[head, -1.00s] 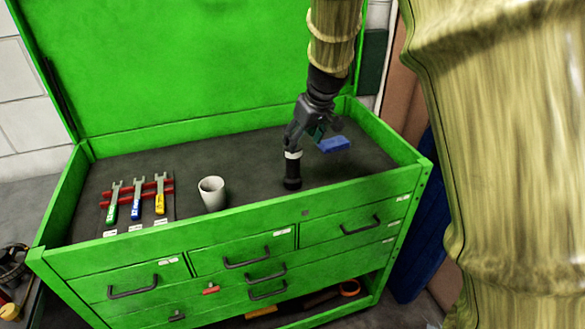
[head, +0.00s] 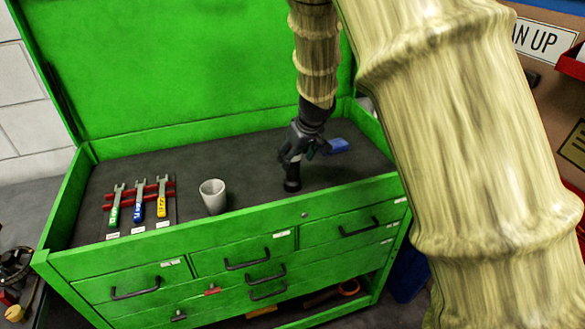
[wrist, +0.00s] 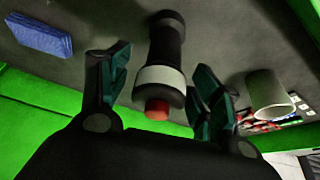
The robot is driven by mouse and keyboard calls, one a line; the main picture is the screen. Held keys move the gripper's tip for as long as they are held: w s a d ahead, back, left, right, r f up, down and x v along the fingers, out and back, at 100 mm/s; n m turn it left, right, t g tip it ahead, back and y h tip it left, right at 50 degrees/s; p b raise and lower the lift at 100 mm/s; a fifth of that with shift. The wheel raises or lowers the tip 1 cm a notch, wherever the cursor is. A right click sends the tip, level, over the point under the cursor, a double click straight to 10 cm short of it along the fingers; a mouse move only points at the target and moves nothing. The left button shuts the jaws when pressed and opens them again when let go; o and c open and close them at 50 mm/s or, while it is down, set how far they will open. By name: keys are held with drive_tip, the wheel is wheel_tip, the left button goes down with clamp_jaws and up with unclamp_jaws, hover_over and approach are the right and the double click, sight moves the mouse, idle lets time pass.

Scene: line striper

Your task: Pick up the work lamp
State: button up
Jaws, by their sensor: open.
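The work lamp (head: 292,183) is a dark cylinder standing upright on the dark floor of the green chest's top, near the front wall. Its upper part is hidden behind my gripper in the head view. In the wrist view the lamp (wrist: 167,45) shows its black body, a pale grey collar and a red end. My gripper (head: 294,157) is at the lamp's upper part, pointing down. In the wrist view my open gripper (wrist: 164,72) has one finger on each side of the lamp, with visible gaps between fingers and lamp.
A blue block (head: 336,146) lies behind and right of the lamp. A pale cup (head: 213,197) stands to its left. Several wrenches (head: 139,203) lie on a red rack farther left. The green chest's front wall (head: 240,222) and raised lid (head: 180,70) bound the space.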

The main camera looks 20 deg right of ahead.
sight(292, 180)
drive_tip(key=shift+p+x, duration=0.65)
drive_tip(key=shift+x, duration=1.25)
drive_tip(key=shift+a, duration=0.15)
drive_tip(key=c, duration=1.2)
